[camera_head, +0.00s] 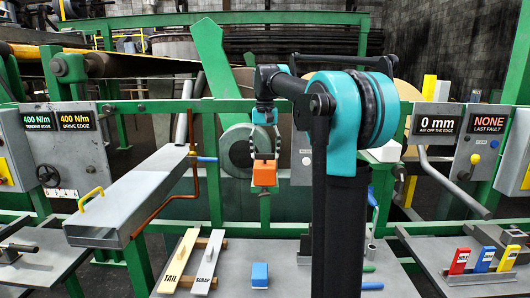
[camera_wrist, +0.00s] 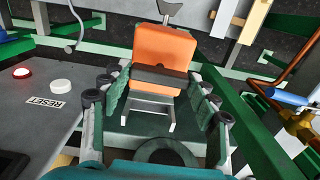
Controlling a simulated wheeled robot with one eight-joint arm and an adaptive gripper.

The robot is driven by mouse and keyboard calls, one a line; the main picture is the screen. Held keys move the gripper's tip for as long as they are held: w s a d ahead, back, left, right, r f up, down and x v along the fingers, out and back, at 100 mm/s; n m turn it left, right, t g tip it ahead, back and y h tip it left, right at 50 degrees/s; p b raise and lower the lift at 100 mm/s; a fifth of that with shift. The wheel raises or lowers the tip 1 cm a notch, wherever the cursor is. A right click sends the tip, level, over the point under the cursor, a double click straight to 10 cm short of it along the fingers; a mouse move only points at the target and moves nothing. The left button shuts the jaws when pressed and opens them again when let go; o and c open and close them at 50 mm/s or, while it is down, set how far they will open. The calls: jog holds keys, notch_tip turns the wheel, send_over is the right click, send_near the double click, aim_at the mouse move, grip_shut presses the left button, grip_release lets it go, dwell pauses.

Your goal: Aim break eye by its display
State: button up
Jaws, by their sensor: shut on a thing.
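An orange block-shaped housing (camera_head: 264,173), which looks like the break eye, hangs below my gripper (camera_head: 264,152) in the head view. In the wrist view the orange housing (camera_wrist: 164,50) lies between the two fingers of my gripper (camera_wrist: 162,85), with a dark bar across it and a pale metal bracket below. The fingers are closed on it.
A panel labelled RESET (camera_wrist: 55,125) with a white button (camera_wrist: 62,86) and a red one is left of my gripper in the wrist view. A second display (camera_head: 489,122) reads "NONE LAST FAULT". A grey tray (camera_head: 135,195) and green frame posts stand left.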

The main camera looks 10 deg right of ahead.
jog(key=shift+m, duration=0.8)
jog(key=o, duration=1.2)
jog(key=shift+c, duration=0.2)
notch_tip(320, 180, up, 12)
jog(key=shift+s, duration=0.1)
